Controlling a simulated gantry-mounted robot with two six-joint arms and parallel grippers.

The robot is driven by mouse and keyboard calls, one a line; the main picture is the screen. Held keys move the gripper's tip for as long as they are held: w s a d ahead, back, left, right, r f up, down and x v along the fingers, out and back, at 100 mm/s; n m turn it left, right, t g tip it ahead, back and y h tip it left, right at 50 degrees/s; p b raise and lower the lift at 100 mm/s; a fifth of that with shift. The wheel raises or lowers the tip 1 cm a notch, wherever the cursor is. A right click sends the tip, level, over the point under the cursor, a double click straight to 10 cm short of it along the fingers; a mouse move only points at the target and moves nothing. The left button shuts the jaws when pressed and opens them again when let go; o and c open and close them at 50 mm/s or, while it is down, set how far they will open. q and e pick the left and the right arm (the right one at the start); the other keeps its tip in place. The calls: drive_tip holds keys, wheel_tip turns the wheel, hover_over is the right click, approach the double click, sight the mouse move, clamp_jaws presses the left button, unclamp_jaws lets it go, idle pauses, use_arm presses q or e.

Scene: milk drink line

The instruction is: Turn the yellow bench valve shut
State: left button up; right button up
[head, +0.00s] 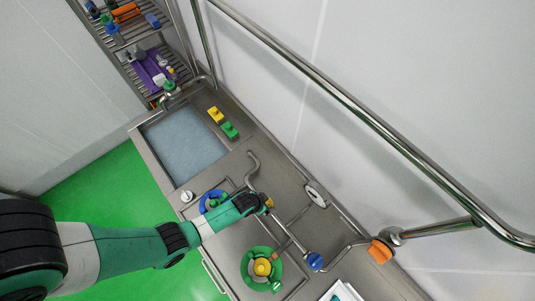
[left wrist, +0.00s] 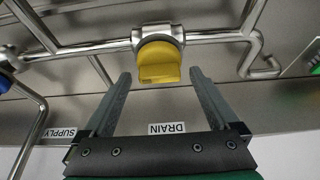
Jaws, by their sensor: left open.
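My left gripper (left wrist: 160,76) is open, with one fingertip on each side of the handle and a visible gap to both. I cannot tell how deep the handle lies between the fingers. In the head view my left gripper (head: 262,203) reaches over the bench, and only a small yellow bit of the valve (head: 270,202) shows past it. My right gripper is in neither view.
A blue valve (head: 314,261) and an orange valve (head: 380,250) sit on pipework to the right. A green round container (head: 249,278) and a blue ring-shaped item (head: 206,200) are near my arm. A sink basin (head: 185,145) lies behind. Pipes surround the yellow valve.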

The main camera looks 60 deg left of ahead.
use_arm(q)
drive_tip(key=c, duration=1.4)
